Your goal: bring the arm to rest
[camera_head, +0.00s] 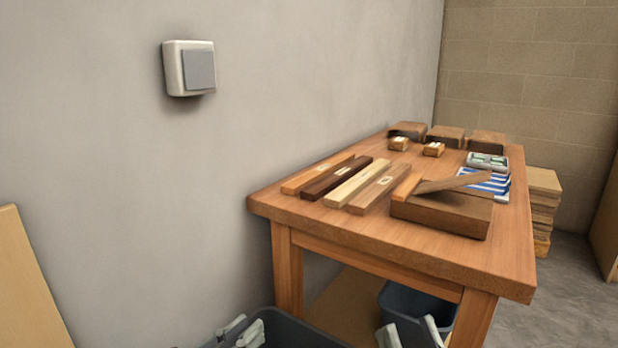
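My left gripper (241,330) is at the bottom edge of the head view, left of the middle. Its two pale fingertips stand a little apart, with nothing seen between them. My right gripper (411,335) is at the bottom edge, in front of the wooden table (400,247). Its pale fingers are spread with a gap and nothing seen between them. Both grippers are low, below the tabletop, and apart from the things on it. The rest of both arms is mostly out of view.
On the table lie several wood strips (343,184), a brown block (440,213) with thin pieces on top, and a small tray (487,161). A dark tub (290,328) is at the bottom, a blue bin (400,300) under the table. A switch (189,69) is on the wall.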

